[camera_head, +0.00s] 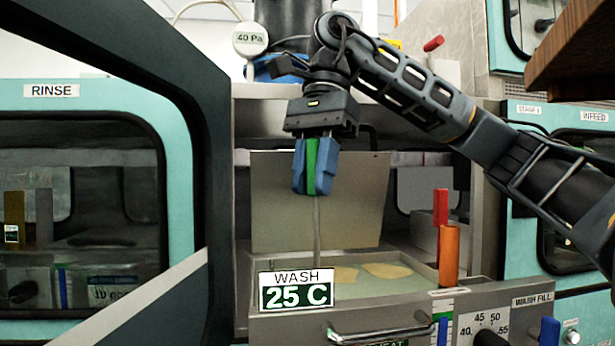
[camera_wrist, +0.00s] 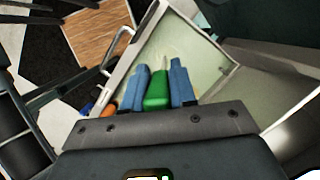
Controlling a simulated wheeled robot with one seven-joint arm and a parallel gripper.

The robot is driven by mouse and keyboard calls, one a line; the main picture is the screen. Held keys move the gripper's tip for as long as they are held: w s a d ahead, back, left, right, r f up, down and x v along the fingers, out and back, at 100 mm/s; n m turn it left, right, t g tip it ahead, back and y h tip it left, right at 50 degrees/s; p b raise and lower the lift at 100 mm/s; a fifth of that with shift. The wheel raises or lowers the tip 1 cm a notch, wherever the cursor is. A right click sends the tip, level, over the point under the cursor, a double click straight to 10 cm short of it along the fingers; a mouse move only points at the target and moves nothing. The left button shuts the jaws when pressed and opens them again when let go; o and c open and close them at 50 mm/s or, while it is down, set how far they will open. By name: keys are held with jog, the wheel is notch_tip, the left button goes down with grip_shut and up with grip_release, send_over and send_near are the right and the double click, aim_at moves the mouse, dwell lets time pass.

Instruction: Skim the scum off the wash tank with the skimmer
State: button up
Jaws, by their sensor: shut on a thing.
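My gripper (camera_head: 315,178) is above the wash tank, its blue fingers shut on the green handle of the skimmer (camera_head: 311,165). The skimmer's thin grey shaft hangs straight down towards the tank; its lower end is hidden behind the WASH 25 C sign. The green handle also shows between the fingers in the wrist view (camera_wrist: 157,92). The wash tank (camera_head: 395,315) is an open grey tank with pale greenish liquid. Tan scum patches (camera_head: 386,270) float on the liquid, one at centre right and one partly behind the sign near the shaft.
The WASH 25 C sign (camera_head: 296,290) stands at the tank's front. An orange handle (camera_head: 449,255) and a red handle (camera_head: 441,222) rise at the tank's right. A raised grey panel (camera_head: 350,200) stands behind. The RINSE module (camera_head: 52,90) is left and the INFEED module (camera_head: 594,117) right.

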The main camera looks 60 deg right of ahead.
jog(key=shift+r, duration=0.1)
jog(key=shift+r+p, duration=2.9)
jog(key=shift+r, duration=1.3)
jog(key=w+b+x, duration=0.2)
jog(key=b+x, duration=0.3)
jog(key=x, duration=0.3)
jog(key=shift+d+f, duration=0.25)
jog(key=shift+f, duration=0.1)
